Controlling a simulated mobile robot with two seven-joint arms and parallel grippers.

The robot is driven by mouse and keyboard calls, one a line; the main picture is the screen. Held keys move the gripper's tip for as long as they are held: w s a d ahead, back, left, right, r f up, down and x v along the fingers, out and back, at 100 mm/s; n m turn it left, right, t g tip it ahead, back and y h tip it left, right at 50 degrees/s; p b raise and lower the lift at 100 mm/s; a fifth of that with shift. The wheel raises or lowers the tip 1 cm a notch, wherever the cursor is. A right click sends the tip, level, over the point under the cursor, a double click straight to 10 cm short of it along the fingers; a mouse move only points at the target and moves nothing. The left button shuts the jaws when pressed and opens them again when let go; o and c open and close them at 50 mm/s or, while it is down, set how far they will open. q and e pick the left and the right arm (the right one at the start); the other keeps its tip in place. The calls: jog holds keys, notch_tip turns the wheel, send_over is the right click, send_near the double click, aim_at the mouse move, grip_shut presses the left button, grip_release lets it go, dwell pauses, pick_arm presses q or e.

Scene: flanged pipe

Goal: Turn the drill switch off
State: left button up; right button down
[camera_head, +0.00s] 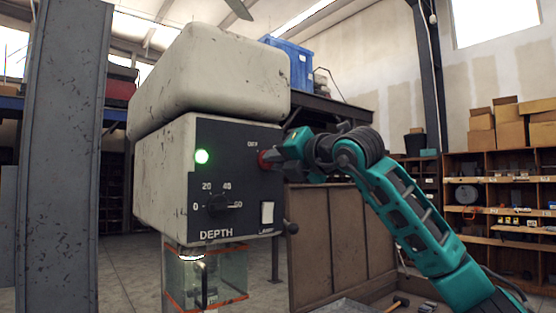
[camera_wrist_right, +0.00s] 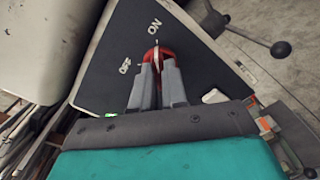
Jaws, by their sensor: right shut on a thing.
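The drill (camera_head: 210,80) is a worn cream machine head with a black front panel (camera_head: 232,185). Its switch is a red round knob (camera_head: 265,160) at the panel's upper right, below a small label. My right gripper (camera_head: 277,155) reaches it from the right. In the right wrist view the gripper (camera_wrist_right: 154,68) is shut on the red knob (camera_wrist_right: 164,53), its fingers covering much of it. ON and OFF labels show beside the knob, and its pale ridge lies toward ON. A green lamp (camera_head: 202,156) on the panel is lit. My left gripper is not in view.
The panel also has a DEPTH dial (camera_head: 218,204) and a white rocker switch (camera_head: 267,212). A lever with a dark knob (camera_head: 291,228) sticks out at the lower right. A clear guard (camera_head: 233,272) hangs below, and a grey column (camera_head: 62,150) stands left.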

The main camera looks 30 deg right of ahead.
jog(key=shift+n+p, duration=0.65)
jog(key=shift+n, duration=8.05)
jog(key=c, duration=1.2)
grip_release()
jog(key=shift+o, duration=0.2)
jog(key=shift+s, duration=0.1)
